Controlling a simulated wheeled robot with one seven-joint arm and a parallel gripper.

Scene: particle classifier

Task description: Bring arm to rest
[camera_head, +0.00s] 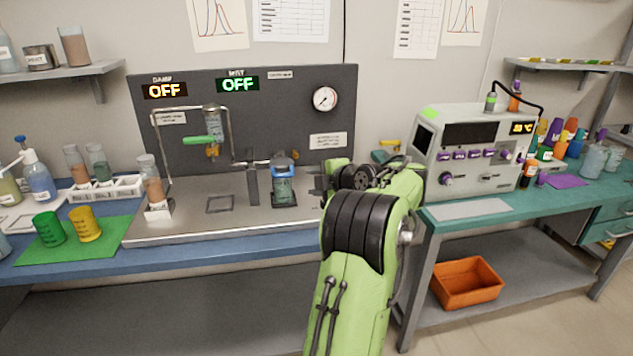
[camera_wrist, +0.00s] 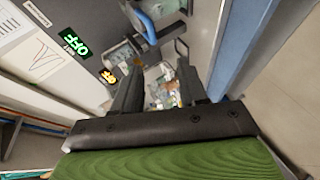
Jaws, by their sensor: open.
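My arm, light green with black joint bands, reaches up from the bottom of the head view over the front edge of the left bench. In that view my gripper is mostly hidden behind the arm. In the wrist view my gripper (camera_wrist: 160,88) has its two dark fingers spread apart, with nothing held between them. A jar with a blue collar (camera_head: 284,187) stands on the metal tray, left of my arm. A blue part (camera_wrist: 146,24) shows above the fingers in the wrist view.
The dark panel (camera_head: 290,115) carries a gauge and two OFF displays. Cups stand on a green mat (camera_head: 105,238) at the left. A control box (camera_head: 465,150) stands on the right bench. An orange bin (camera_head: 467,283) sits on its lower shelf. The right floor is clear.

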